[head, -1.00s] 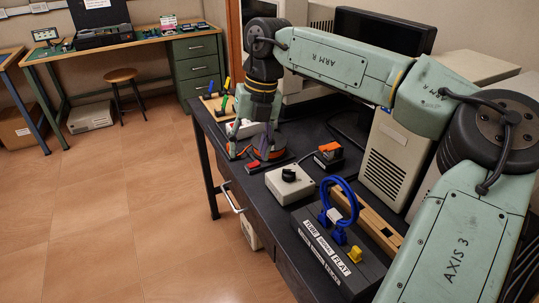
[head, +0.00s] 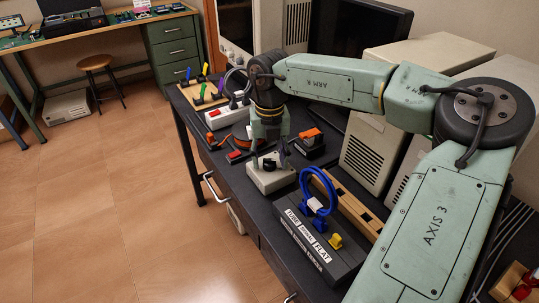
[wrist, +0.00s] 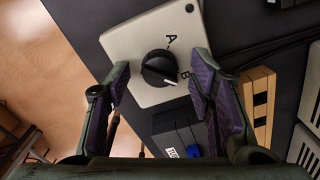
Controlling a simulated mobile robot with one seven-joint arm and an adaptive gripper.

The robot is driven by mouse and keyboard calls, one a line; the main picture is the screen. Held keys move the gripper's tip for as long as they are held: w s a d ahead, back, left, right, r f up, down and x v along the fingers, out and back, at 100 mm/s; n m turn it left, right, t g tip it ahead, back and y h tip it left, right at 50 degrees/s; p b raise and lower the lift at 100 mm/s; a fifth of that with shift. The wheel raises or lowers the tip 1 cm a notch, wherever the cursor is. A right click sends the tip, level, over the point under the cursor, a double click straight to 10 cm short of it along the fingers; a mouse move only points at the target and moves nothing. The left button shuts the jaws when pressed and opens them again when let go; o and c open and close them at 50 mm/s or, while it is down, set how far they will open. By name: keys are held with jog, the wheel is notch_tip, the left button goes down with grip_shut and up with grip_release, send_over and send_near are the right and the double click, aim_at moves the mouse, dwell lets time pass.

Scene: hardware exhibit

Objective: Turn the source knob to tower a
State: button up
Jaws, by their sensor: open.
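The source knob (wrist: 160,68) is a round black knob on a pale switch box (wrist: 137,42), also seen in the head view (head: 271,179). The letters A and B are printed beside the knob in the wrist view. Its white pointer mark is at the lower right, near the B. My gripper (wrist: 163,80) is open, with one purple-padded finger on each side of the knob in the picture. I cannot tell whether either finger touches it. In the head view my gripper (head: 268,155) is just above the box and partly hides it.
A dark box labelled TUBE and FLAT (head: 318,249), with a blue cable loop, stands nearer on the dark bench. An orange-and-black switch (head: 309,142) and a white power strip (head: 228,113) stand beyond. Beige computer cases (head: 372,150) line the right side.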

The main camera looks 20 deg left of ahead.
jog(key=shift+f, duration=0.15)
jog(key=shift+c, duration=0.4)
jog(key=c, duration=1.1)
